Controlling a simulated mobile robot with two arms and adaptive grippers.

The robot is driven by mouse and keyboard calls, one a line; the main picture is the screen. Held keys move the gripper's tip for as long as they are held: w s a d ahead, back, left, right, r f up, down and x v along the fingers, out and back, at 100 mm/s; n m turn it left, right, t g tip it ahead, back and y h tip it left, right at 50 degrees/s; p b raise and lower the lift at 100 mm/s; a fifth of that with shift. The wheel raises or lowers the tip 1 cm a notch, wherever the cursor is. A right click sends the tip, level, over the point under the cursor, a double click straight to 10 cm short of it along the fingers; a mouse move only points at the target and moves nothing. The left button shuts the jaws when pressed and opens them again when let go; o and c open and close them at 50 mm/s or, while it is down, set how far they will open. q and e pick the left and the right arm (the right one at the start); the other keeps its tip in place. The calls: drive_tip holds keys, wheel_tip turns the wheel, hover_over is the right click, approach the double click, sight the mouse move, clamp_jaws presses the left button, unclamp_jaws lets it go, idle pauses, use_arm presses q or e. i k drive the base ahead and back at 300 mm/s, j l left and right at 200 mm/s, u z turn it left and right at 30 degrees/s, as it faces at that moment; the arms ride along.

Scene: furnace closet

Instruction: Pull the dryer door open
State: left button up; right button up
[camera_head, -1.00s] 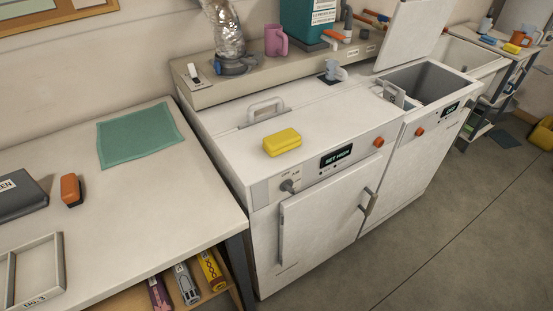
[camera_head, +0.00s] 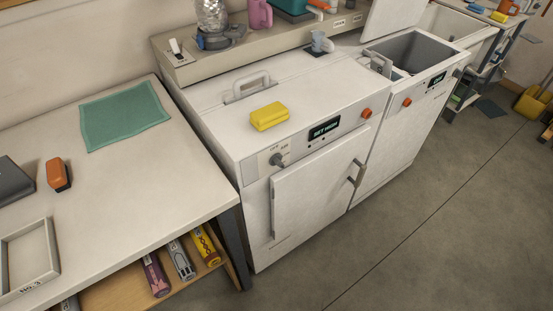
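The dryer (camera_head: 259,172) is the white front-loading machine in the middle, beside the table. Its white door (camera_head: 311,189) is shut against the front. A dark grey bar handle (camera_head: 357,173) stands upright near the door's right edge. The front panel above the door carries a grey knob (camera_head: 278,160), a small dark display (camera_head: 324,128) and an orange button (camera_head: 366,113). Neither of my grippers is in view, and nothing touches the door or its handle.
A yellow block (camera_head: 269,116) lies on the dryer top. A white table (camera_head: 120,201) with a green cloth (camera_head: 124,115) stands to the left. An open-lidded washer (camera_head: 401,125) adjoins the dryer on the right. The grey floor (camera_head: 420,240) before the dryer is clear.

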sight(299, 191)
drive_tip(key=k+j+z, duration=0.4)
drive_tip(key=k+j, duration=0.6)
drive_tip(key=j, duration=0.15)
